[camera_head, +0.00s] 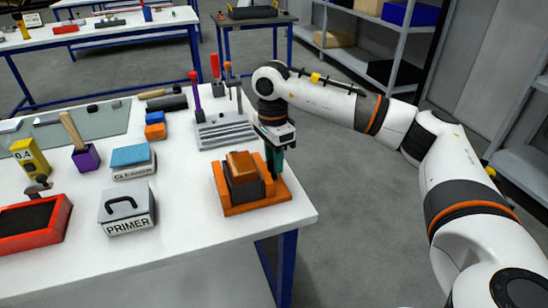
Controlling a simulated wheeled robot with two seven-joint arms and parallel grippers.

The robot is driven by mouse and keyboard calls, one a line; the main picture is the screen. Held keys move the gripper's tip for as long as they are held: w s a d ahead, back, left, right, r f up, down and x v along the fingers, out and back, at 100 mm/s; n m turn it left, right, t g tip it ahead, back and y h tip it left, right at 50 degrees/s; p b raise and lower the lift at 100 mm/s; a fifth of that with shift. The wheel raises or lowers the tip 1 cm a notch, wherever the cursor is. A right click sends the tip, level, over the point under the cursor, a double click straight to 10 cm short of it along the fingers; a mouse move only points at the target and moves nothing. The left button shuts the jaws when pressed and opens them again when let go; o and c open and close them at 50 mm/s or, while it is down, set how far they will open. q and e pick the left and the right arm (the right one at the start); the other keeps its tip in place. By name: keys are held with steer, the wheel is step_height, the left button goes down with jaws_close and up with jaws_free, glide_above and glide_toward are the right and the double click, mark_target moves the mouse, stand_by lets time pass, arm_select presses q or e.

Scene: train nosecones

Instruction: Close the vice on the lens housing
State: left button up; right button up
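An orange vice (258,207) stands near the right corner of the white workbench. A dark grey block-like part (243,187) with a brown-orange top (240,161) sits within its orange frame. I cannot tell for sure which of these pieces is the lens housing. My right gripper (273,168) points down at the vice's far right side, with its dark teal fingers close to or touching it. Whether the fingers are open or shut on a part of the vice cannot be made out. My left gripper is not in view.
Left of the vice stand a grey PRIMER box (127,212), a blue-topped box (132,163) and a red tray (32,225). A grey rack with upright tools (224,132) is behind the vice. The bench edge is close on the right, with open floor beyond.

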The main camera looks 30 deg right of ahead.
steer(key=shift+m, duration=0.4)
steer(key=shift+m+p, duration=0.35)
steer(key=shift+m, duration=2.25)
steer(key=o, duration=1)
steer(key=shift+c, duration=0.2)
step_height(320, 180, up, 12)
steer(key=shift+w+d, duration=0.15)
steer(key=shift+d, duration=0.05)
